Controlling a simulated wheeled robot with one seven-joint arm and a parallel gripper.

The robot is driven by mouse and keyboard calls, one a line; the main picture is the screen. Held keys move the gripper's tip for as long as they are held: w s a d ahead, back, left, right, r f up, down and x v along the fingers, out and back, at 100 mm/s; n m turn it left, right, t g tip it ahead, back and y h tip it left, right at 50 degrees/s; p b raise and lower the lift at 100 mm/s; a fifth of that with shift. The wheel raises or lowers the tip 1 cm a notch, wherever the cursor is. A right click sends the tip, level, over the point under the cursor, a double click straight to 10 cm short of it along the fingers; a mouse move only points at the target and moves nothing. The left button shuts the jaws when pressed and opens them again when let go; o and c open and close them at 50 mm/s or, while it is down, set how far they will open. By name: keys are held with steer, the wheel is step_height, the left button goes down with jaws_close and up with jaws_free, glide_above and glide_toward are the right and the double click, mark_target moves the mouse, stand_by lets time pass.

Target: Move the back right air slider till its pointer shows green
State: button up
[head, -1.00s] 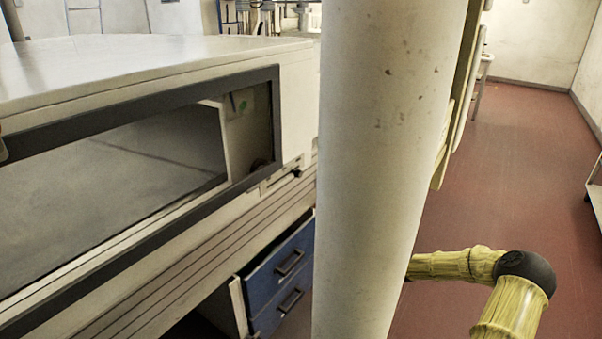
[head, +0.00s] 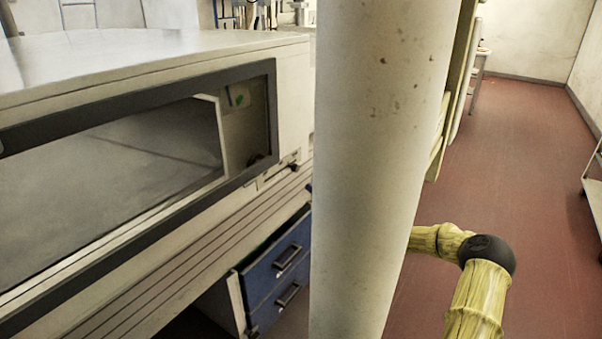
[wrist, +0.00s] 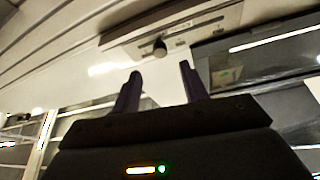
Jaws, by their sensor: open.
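A slider plate (head: 274,176) with a small dark knob (head: 293,167) sits at the right end of the tunnel's front, below the window frame. In the wrist view, the rounded knob (wrist: 160,46) stands out from its pale plate (wrist: 205,27). My gripper (wrist: 159,77) is open and empty, its two dark fingers apart, with the knob appearing beyond and between their tips, not gripped. Behind the window's right end is a green mark (head: 239,97) with a dark sliver at its left; the exact pointer reading is too small to tell. The head view does not show my gripper.
The tunnel (head: 130,75) fills the left, with a ribbed ledge (head: 180,255) along its front. Blue drawers (head: 280,262) stand under it. A pale column blocks the middle of the head view. Red floor (head: 530,180) is open at right, with a trolley (head: 593,185) at the edge.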

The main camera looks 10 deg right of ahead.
mark_target(298, 169)
steer(key=x, duration=0.7)
steer(key=shift+w+a+r, duration=0.15)
steer(key=shift+w+a, duration=0.05)
steer(key=shift+w, duration=0.05)
steer(key=shift+a, duration=0.1)
steer(key=c, duration=0.5)
jaws_close()
